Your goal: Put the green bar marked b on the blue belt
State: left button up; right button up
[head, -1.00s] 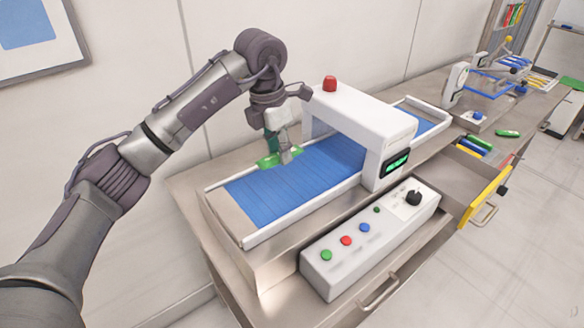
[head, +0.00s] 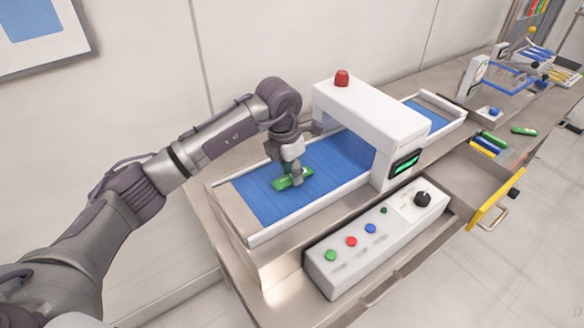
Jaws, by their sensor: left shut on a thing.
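My left gripper (head: 293,172) is shut on a green bar (head: 283,184). The bar is low over the near left part of the blue belt (head: 262,205); I cannot tell whether it touches the belt. The gripper fingers cover part of the bar, and I cannot read its mark. The belt runs under a white arch (head: 375,112) with a red lamp on top and comes out behind it. My right gripper is not in view.
A control box (head: 375,240) with coloured buttons and a black knob stands in front of the belt. An open drawer (head: 487,200) with a yellow front sticks out at the right. Green, blue and yellow bars (head: 484,147) lie by it, and another green bar (head: 523,131) lies farther right.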

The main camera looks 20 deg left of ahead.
aim_at(287, 179)
pick_arm(q)
jog(key=shift+r, duration=0.1)
jog(key=shift+s+f, duration=0.1)
jog(key=shift+f, duration=0.1)
jog(key=o, duration=1.1)
jog(key=shift+c, duration=0.2)
jog(key=shift+r, duration=0.15)
jog(key=shift+r, duration=0.15)
notch_tip(287, 179, up, 12)
jog(key=s+a+b, duration=0.1)
jog(key=b, duration=0.3)
jog(key=shift+s, duration=0.15)
